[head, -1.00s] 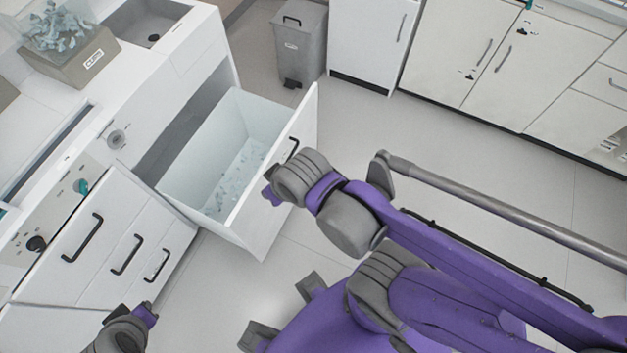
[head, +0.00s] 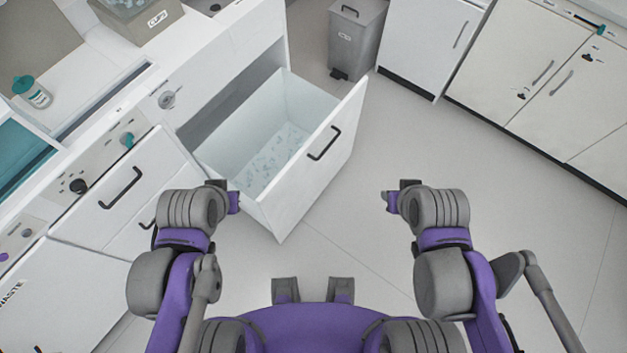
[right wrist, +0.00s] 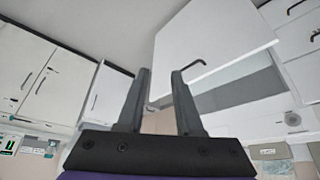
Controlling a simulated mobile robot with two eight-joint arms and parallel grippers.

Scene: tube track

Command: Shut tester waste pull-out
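The waste pull-out (head: 310,165) is a white drawer standing open from the white counter cabinet, with a dark bar handle (head: 324,143) on its front. Pale blue-grey bits lie on its floor (head: 275,160). My right gripper (head: 390,203) is to the right of the drawer front, apart from it. In the right wrist view its two fingers (right wrist: 160,85) are spread and empty, with the drawer front (right wrist: 210,45) and handle beyond them. My left gripper (head: 232,202) is by the drawer's near lower corner in the picture; its fingers are too small to read, and I cannot tell whether it touches.
A grey pedal bin (head: 355,40) stands behind the drawer. White cupboards (head: 530,75) line the back right. Closed cabinet fronts with bar handles (head: 120,188) and knobs are at the left. A box labelled CLIPS (head: 140,15) sits on the counter. The floor (head: 420,135) to the right is clear.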

